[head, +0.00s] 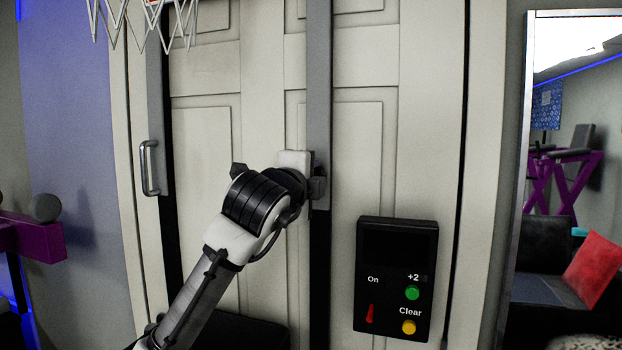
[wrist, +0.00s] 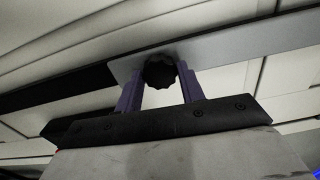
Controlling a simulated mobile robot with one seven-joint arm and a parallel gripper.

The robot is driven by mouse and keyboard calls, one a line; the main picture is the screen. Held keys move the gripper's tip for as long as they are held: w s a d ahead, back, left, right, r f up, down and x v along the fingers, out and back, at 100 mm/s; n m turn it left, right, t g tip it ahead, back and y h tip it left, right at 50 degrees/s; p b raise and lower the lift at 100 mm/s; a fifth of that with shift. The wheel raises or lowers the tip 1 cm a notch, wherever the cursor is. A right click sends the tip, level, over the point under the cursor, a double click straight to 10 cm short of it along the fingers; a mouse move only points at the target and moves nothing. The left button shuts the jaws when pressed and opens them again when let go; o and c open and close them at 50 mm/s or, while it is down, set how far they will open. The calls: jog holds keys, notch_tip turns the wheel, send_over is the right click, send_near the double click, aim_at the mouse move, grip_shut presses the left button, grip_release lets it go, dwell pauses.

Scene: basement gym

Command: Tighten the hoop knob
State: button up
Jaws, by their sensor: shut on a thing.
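The hoop knob is a small black lobed knob (wrist: 160,71) on a grey metal bar (wrist: 225,48), seen in the wrist view. My gripper (wrist: 160,88) has its two purple fingers on either side of the knob and is shut on it. In the head view my gripper (head: 302,178) is at the grey vertical bar (head: 319,80) on the white door, and my own wrist hides the knob there. The hoop's white net (head: 140,20) hangs at the top left.
A black control box (head: 397,278) with a red switch, a green button and a yellow button is right of my arm. A metal handle (head: 149,168) is on the left. A mirror (head: 570,180) stands at the right. A purple bench part (head: 35,236) is at the far left.

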jog(key=shift+m, duration=1.1)
jog(key=o, duration=1)
jog(key=shift+c, duration=0.2)
jog(key=b+v, duration=0.5)
jog(key=v, duration=0.9)
